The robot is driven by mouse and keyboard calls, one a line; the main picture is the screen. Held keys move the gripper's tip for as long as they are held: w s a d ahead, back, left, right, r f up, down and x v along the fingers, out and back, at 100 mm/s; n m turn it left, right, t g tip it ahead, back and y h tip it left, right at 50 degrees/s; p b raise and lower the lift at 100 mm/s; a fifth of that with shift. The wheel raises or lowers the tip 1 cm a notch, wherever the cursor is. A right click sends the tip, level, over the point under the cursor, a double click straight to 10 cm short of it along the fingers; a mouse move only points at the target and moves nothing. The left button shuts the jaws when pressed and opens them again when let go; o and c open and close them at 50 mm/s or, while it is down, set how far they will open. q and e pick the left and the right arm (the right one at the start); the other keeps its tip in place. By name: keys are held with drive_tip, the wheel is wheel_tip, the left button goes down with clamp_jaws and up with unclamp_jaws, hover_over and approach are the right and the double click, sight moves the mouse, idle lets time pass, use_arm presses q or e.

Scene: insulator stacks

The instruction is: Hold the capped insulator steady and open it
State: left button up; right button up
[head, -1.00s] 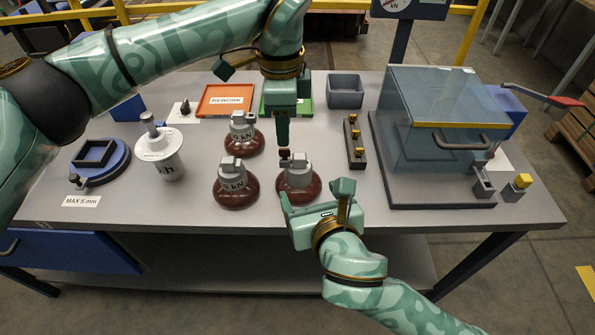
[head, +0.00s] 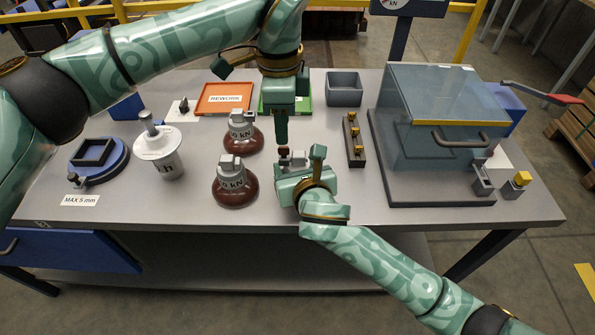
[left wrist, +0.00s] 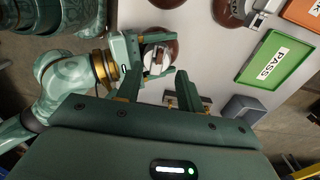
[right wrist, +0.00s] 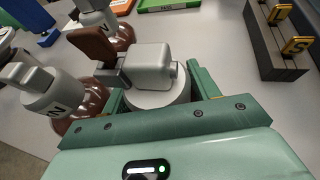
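The capped insulator (head: 297,159) stands upright at the table's front middle, mostly hidden by my right gripper. In the right wrist view its grey cap (right wrist: 150,65) has a small metal piece with a brown block (right wrist: 92,45) at its left side. The brown block (head: 283,151) also shows in the head view. My right gripper (right wrist: 158,85) has its fingers apart on either side of the cap's round base; contact is not clear. My left gripper (head: 282,138) hangs just above and behind the insulator, pointing down. Its fingers (left wrist: 159,72) are apart and empty in the left wrist view.
Two other brown insulators (head: 235,187) (head: 242,138) stand close to the left. A slotted dark block (head: 354,140) and a clear-covered box (head: 440,110) stand right. Behind are an orange REWORK tray (head: 224,92), a green PASS tray (left wrist: 273,60) and a grey bin (head: 344,88).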

sight(284, 155)
drive_tip(key=c, duration=1)
use_arm(q)
drive_tip(key=shift+a, duration=0.1)
drive_tip(key=shift+c, duration=0.6)
use_arm(e)
drive_tip(key=shift+o, duration=0.2)
use_arm(q)
drive_tip(key=a+r+m+h, duration=0.2)
drive_tip(key=a+m, duration=0.1)
drive_tip(key=m, duration=0.9)
drive_tip(key=a+r+m+h, duration=0.2)
drive_tip(key=a+m, duration=0.1)
drive_tip(key=m, duration=0.9)
drive_tip(key=d+f+m, duration=0.2)
drive_tip(key=f+m, duration=0.1)
drive_tip(key=m, duration=0.1)
drive_tip(key=d+f+m, duration=0.1)
drive_tip(key=f+m, duration=0.2)
drive_tip(key=m, duration=0.1)
drive_tip(key=d+f+m, duration=0.2)
drive_tip(key=f+m, duration=0.2)
drive_tip(key=shift+d+h, duration=0.3)
use_arm(e)
drive_tip(key=shift+f, duration=0.1)
